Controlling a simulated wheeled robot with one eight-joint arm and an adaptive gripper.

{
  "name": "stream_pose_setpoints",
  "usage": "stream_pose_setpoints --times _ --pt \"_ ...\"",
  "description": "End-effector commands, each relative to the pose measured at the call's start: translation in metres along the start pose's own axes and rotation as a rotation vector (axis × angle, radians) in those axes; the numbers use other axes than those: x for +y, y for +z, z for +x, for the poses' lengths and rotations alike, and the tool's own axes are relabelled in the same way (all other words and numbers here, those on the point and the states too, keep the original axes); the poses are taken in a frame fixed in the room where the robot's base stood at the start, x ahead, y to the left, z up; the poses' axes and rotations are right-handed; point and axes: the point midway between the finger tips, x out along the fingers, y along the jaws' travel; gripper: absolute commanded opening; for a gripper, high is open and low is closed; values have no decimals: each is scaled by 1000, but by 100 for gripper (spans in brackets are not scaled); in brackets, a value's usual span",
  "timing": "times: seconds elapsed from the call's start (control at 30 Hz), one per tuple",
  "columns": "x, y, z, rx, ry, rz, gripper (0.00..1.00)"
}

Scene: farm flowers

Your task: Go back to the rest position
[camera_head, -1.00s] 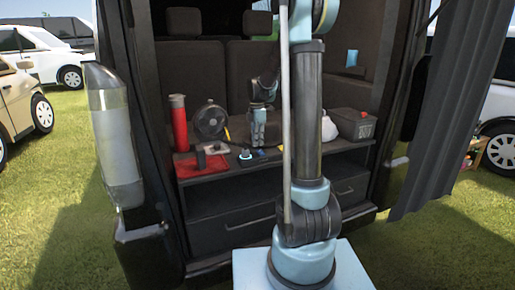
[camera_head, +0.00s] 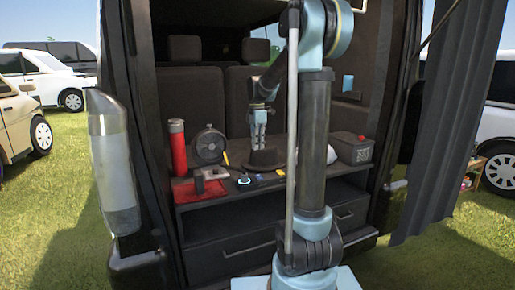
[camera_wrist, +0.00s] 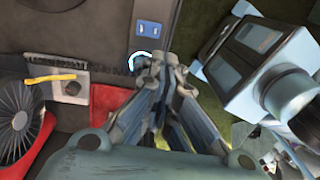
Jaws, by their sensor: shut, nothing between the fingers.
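My gripper (camera_head: 260,136) hangs from my light-blue arm, fingers pointing down, above the back of the van's dark shelf (camera_head: 228,197). In the wrist view its fingers (camera_wrist: 158,60) are together with nothing visible between them. A dark, hat-like round shape (camera_head: 265,160) shows just below the gripper. I cannot tell whether they touch.
Left on the shelf are a red cylinder (camera_head: 178,148), a black fan (camera_head: 209,146) and a red tray (camera_head: 187,191). A small blue-ringed item (camera_head: 244,180) lies near the middle. A grey box (camera_head: 351,147) stands right. The van's side walls bound the space.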

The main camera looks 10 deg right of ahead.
Motion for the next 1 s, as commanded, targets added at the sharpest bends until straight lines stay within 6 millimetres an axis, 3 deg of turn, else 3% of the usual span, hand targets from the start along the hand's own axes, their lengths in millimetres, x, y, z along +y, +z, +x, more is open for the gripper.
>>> stream_pose_setpoints --times 0.17,0.27,0.67,1.0 --pt "-3 0 0 0 2 11 0" --pt "-16 -1 -1 -1 8 60 0" --pt "-119 -8 10 9 75 526 0" --pt "-204 -18 43 41 134 944 0"
